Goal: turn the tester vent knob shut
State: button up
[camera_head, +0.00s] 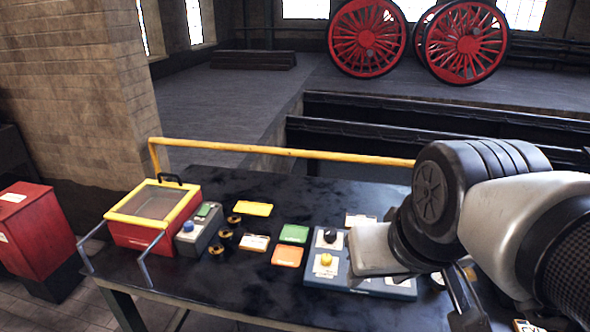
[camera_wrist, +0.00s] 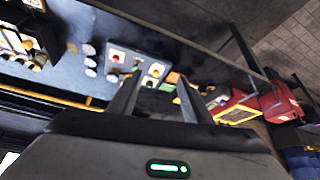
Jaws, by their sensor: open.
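A blue-grey panel (camera_head: 342,280), which looks like the tester, lies on the dark table. It carries a black knob (camera_head: 330,236) and a yellow knob (camera_head: 326,260) on white plates. My arm hides its right part. I cannot read its labels, so I cannot tell which knob is the vent. In the wrist view the panel (camera_wrist: 134,72) shows beyond my fingers, with a red knob (camera_wrist: 117,58) and a yellow one (camera_wrist: 155,71). My gripper (camera_wrist: 160,79) is open and empty, with its fingers apart. It appears apart from the knobs.
A red box with a yellow-framed lid (camera_head: 152,202) and a grey unit with a blue button (camera_head: 199,232) stand at the table's left. Brass fittings (camera_head: 226,234) and green (camera_head: 294,233) and orange (camera_head: 287,256) cards lie between. A yellow rail (camera_head: 280,151) runs behind.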

jog(key=w+r+n+g, duration=0.2)
jog(key=w+n, duration=0.2)
jog(key=w, duration=0.6)
jog(key=n+g+b, duration=0.1)
jog(key=n+g, duration=0.3)
jog(key=n, duration=0.5)
send_over(327, 256)
notch_tip(327, 256, down, 16)
jog(key=f, duration=0.1)
notch_tip(327, 256, down, 17)
jog(key=shift+s+r, duration=0.1)
jog(key=c, duration=1.1)
jog(key=shift+o, duration=0.2)
